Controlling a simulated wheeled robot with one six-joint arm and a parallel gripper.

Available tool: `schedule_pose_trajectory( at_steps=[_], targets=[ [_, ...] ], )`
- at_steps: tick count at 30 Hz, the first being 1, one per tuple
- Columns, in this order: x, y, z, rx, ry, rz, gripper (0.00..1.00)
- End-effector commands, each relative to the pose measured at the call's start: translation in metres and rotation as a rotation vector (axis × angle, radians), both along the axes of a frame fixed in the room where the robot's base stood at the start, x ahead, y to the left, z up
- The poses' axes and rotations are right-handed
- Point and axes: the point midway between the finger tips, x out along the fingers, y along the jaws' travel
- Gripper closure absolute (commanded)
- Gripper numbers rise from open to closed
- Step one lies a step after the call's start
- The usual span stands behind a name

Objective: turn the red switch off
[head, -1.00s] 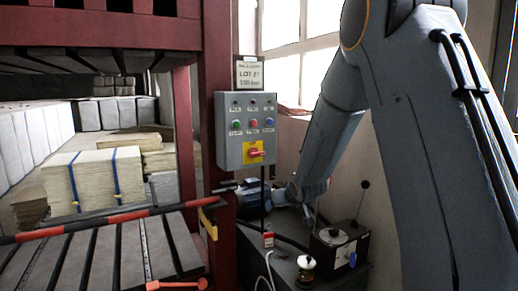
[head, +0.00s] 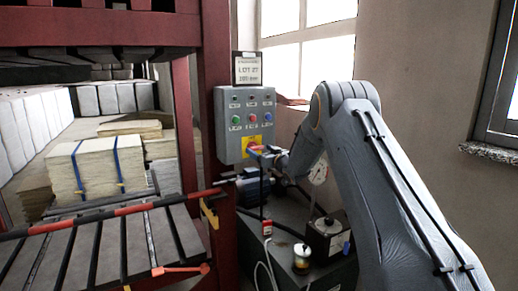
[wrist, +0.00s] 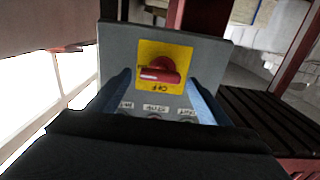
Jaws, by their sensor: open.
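The red switch is a rotary knob (wrist: 160,70) on a yellow plate (wrist: 160,52), on the front of a grey control box (wrist: 210,62). The wrist view shows it upside down, with OFF lettering near the knob. The knob's handle lies about horizontal, with a white mark toward its left end. My gripper (wrist: 163,92) is open, its two blue fingers on either side of the plate and the knob between them in the picture; contact cannot be told. In the head view the yellow plate (head: 247,143) is low on the box, and my gripper (head: 268,156) partly covers the knob.
Green, red and blue buttons (head: 252,118) sit above the switch. A red post (head: 216,80) stands left of the box. A striped bar (head: 130,210) crosses the left.

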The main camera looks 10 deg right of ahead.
Motion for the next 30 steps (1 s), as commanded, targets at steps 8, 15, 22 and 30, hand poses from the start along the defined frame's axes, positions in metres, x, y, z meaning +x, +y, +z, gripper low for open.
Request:
schedule_pose_trajectory(
  at_steps=[8, 15, 22, 30],
  targets=[
    [0.017, 0.006, 0.000, 0.001, 0.000, 0.000, 0.28],
    [0.018, 0.006, 0.000, 0.000, 0.001, 0.000, 0.28],
    [0.018, 0.006, 0.000, 0.000, 0.001, 0.000, 0.64],
    [0.018, 0.006, -0.001, -0.016, -0.004, 0.000, 0.69]
  ],
)
